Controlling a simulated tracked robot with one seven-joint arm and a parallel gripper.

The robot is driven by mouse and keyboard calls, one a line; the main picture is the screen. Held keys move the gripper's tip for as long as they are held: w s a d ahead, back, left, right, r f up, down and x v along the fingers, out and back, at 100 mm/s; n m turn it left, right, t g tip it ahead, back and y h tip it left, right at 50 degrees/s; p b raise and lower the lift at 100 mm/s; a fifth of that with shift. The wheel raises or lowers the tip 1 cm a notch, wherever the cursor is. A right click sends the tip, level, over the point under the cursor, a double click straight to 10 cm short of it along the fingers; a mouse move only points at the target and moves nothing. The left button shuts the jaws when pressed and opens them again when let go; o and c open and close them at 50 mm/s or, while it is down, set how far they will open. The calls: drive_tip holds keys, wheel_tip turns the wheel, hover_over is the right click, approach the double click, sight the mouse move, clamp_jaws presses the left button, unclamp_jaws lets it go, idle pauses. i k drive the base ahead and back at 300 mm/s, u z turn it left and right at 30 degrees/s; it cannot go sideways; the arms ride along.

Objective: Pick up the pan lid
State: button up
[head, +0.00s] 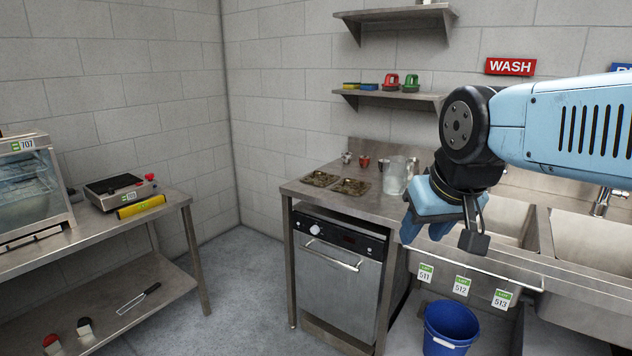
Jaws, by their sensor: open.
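I cannot make out a pan lid anywhere in the head view. My gripper (441,235) hangs at the right of centre, in front of the steel counter and sink edge, pointing down. Its fingers are apart and I see nothing between them. The arm and gripper hide part of the counter and sink behind them.
The steel counter (302,190) holds two dark moulded trays (350,187), small cups and a clear jug (396,175) close left of my gripper. A blue bucket (450,328) stands below. The left table (100,221) carries an appliance and a yellow item. Floor between is clear.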

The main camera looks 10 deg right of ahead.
sight(318, 178)
drive_tip(key=u, duration=0.45)
drive_tip(key=i, duration=0.15)
drive_tip(key=u, duration=2.65)
drive_tip(key=k, duration=0.4)
drive_tip(key=z, duration=0.75)
drive_tip(key=k, duration=0.8)
drive_tip(key=z, duration=1.5)
drive_tip(key=i, duration=0.75)
drive_tip(key=z, duration=0.2)
